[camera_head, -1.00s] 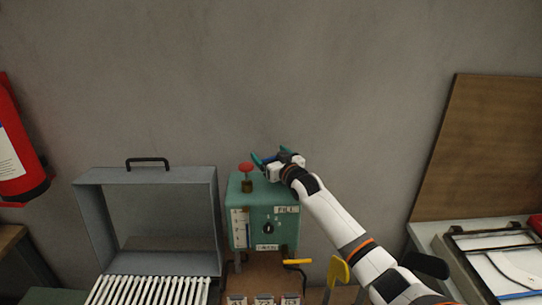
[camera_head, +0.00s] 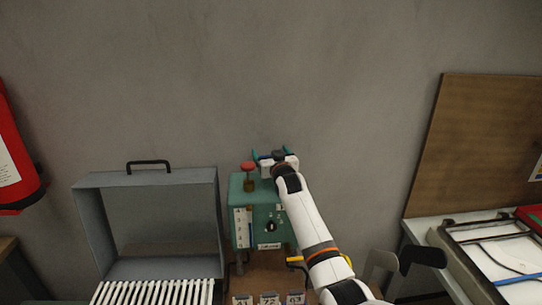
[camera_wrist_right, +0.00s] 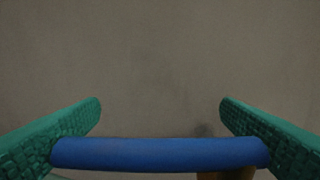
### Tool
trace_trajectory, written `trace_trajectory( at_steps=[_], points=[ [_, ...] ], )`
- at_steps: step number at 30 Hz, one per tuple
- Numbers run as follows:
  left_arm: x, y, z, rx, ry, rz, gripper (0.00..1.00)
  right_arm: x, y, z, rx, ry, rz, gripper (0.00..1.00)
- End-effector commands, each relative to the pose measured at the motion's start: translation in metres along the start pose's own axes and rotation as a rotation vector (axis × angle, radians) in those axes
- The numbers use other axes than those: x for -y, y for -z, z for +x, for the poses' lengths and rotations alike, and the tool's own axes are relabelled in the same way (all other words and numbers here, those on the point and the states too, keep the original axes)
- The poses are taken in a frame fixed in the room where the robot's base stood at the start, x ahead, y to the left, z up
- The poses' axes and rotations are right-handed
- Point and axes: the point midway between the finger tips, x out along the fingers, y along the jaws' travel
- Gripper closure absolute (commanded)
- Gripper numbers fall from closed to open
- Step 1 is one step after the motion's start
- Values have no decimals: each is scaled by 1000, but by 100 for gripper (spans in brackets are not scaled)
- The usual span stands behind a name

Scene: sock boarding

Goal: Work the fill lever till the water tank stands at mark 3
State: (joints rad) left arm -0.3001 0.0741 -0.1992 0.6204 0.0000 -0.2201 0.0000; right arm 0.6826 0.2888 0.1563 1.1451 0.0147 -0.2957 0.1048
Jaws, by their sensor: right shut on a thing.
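The green water tank box (camera_head: 239,188) stands against the wall in the head view. Its front has a white gauge strip (camera_head: 243,229) with marks and a black knob (camera_head: 269,227); the water level is too small to read. My right gripper (camera_head: 274,156) is above the box's top right, its green fingers on the two ends of the fill lever's blue grip. In the right wrist view the blue grip (camera_wrist_right: 160,153) spans between the fingers, and my right gripper (camera_wrist_right: 160,106) is shut on it. My forearm hides the box's right side. My left gripper is out of view.
A red mushroom button (camera_head: 248,167) on the box top is close left of my gripper. A grey frame (camera_head: 147,179) with white slats stands left. A yellow-handled crank (camera_head: 294,259) is by my forearm. A bench (camera_head: 418,232) with a tray stands right. The wall is behind.

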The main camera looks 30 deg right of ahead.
Motion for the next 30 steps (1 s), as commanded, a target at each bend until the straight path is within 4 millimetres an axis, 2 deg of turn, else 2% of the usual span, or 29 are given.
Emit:
trace_trajectory(
  at_steps=[3, 17, 18, 19, 26, 30],
  points=[
    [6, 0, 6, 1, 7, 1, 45, 0, -6, 2, 14, 47, 8, 54],
    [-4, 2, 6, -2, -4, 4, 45, 3, -5, 2, 6, 83, 1, 54],
    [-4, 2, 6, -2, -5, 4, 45, 3, -5, 2, 6, 83, 1, 7],
    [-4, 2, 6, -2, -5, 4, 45, 3, -5, 2, 6, 83, 1, 2],
    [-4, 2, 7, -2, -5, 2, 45, 2, -2, 2, 1, 82, 1, 0],
    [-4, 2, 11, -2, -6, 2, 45, 3, -11, 3, 4, 82, 1, 0]
  ],
)
